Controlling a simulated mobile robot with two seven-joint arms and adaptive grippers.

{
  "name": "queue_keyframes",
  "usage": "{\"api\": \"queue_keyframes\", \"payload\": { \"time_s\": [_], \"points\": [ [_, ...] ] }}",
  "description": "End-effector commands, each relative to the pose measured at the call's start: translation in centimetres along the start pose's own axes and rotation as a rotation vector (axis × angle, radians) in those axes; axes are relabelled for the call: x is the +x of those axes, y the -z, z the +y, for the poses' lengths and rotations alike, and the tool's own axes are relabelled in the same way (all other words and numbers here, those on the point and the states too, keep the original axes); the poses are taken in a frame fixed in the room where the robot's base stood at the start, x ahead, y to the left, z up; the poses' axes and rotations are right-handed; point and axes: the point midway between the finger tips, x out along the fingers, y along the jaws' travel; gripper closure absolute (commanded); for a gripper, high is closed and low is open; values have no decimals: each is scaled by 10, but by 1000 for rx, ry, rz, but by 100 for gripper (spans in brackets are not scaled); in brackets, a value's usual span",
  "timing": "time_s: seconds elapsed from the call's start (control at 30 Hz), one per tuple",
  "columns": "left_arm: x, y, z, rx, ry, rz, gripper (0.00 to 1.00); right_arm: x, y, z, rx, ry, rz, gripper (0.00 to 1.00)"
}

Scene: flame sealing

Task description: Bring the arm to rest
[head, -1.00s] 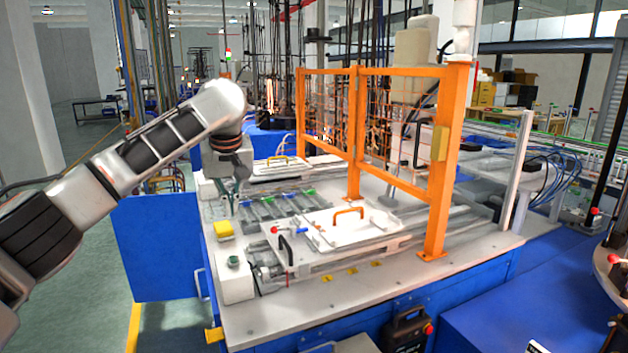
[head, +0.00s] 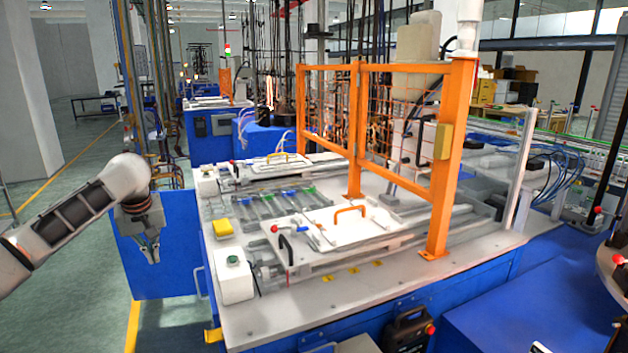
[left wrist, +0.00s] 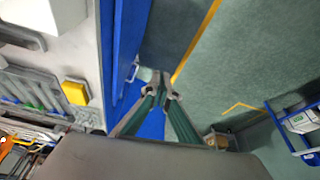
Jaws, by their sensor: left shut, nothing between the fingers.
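My left gripper (head: 150,252) hangs fingers-down at the left of the head view, in front of the blue panel (head: 180,250) and left of the workstation. It is shut and empty, apart from everything on the table. In the left wrist view its fingers (left wrist: 161,85) come together above the blue panel and the green floor. My left arm (head: 75,215) reaches in from the left edge. My right gripper does not show.
The workstation table (head: 300,318) carries a white plate with an orange handle (head: 350,210), a yellow block (head: 222,227) and a white button box (head: 233,280). An orange mesh guard (head: 445,160) stands on it. Green floor (head: 70,300) lies open at the left.

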Motion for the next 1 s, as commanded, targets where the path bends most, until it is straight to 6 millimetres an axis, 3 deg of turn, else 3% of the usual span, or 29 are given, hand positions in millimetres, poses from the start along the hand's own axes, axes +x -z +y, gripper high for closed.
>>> {"api": "queue_keyframes", "payload": {
  "time_s": [0.03,0.2,0.5,0.7,1.0],
  "points": [
    [25,-16,3,30,-10,-11,100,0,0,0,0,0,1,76],
    [102,-65,14,148,-70,-6,100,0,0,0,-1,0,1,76],
    [209,-162,11,347,-182,53,100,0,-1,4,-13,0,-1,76],
    [257,-227,-7,478,-239,126,100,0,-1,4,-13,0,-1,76],
    [291,-318,-54,687,-282,276,100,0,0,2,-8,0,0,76]
  ]
}}
